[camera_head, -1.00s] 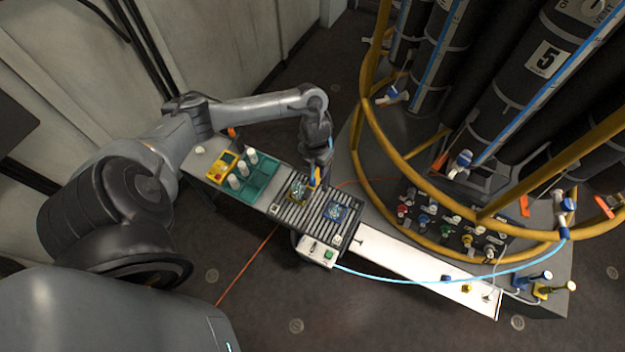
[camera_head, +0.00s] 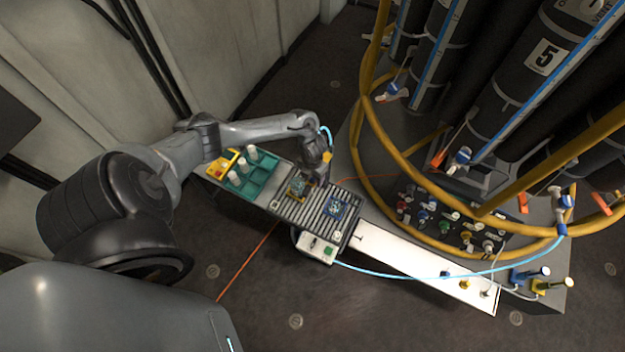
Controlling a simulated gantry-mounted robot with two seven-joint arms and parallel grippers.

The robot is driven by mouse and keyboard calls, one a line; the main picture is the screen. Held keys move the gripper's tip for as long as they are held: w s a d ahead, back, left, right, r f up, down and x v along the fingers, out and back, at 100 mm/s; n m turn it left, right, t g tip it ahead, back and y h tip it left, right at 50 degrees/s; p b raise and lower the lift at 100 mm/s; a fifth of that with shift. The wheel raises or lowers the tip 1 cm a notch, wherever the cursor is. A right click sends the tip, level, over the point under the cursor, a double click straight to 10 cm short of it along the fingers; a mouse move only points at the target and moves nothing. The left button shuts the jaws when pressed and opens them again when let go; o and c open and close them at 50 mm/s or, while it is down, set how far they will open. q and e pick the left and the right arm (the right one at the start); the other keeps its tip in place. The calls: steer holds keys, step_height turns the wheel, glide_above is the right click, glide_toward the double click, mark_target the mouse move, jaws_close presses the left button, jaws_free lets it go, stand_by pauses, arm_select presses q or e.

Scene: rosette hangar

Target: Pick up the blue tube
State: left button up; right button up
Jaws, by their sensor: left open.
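A thin light-blue tube (camera_head: 440,281) runs in a curve from the small white box at the conveyor's front to a valve on the yellow ring at right. My right gripper is not in view.
A teal tray (camera_head: 262,186) with several white cylinders stands left of the conveyor. A white strip (camera_head: 400,260) extends right from it. Yellow rails (camera_head: 408,172) and tall black cylinders (camera_head: 535,70) crowd the right. Dark floor (camera_head: 400,325) is open in front.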

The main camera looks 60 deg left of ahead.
arm_select(q)
steer(key=c, duration=1)
steer(key=shift+r, duration=0.15)
steer(key=shift+c, duration=0.2)
step_height(320, 180, up, 30)
steer(key=p, duration=0.8)
steer(key=shift+r+p, duration=0.2)
steer(key=shift+p, duration=0.15)
stand_by(1.2)
